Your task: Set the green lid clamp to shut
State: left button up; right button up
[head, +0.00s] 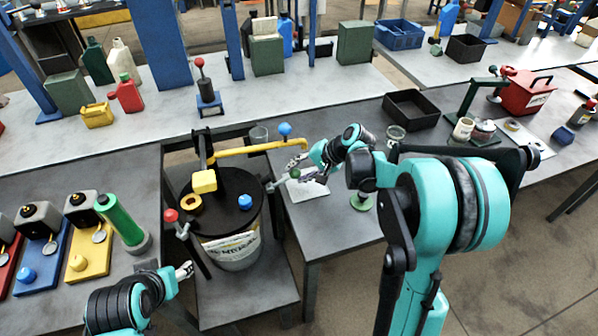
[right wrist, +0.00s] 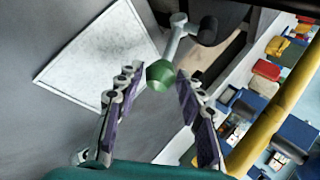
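The green lid clamp's knob (head: 295,173) sits at the outer end of a metal lever on the right side of the black-lidded drum (head: 232,252). The lever sticks outward over the edge of the right table. In the right wrist view the green knob (right wrist: 160,75) lies ahead, between the spread fingertips. My right gripper (head: 305,174) is open around the knob, and the wrist view shows gaps on both sides. My left gripper (head: 185,270) is low, left of the drum; its finger opening is unclear.
A red-knobbed clamp (head: 171,215) stands on the drum's left side. A yellow pipe (head: 260,147) with a blue knob (head: 285,128) passes above the drum's right side. A white sheet (head: 310,188) lies on the table beneath my right gripper. A green round base (head: 361,201) is nearby.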

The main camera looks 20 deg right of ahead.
aim_at(266, 179)
grip_shut()
jog(key=shift+a+r+h+p, duration=0.5)
jog(key=shift+r+h+p, duration=0.3)
jog(key=shift+p, duration=0.35)
jog(key=a+r+h+p, duration=0.1)
jog(key=h, duration=0.1)
jog(key=a+r+n+h+p, duration=0.1)
jog(key=a, duration=0.1)
jog(key=a+r+h+p, duration=0.1)
jog(key=a+h+p, duration=0.1)
jog(key=shift+w+n+g+h, duration=0.2)
jog(key=shift+n+g+h, duration=0.1)
jog(key=shift+g, duration=0.1)
jog(key=a+h, duration=0.3)
jog(key=shift+r+n, duration=0.25)
jog(key=shift+n, duration=0.05)
jog(key=shift+a, duration=0.4)
jog(key=shift+a+f, duration=0.1)
jog(key=shift+a, duration=0.05)
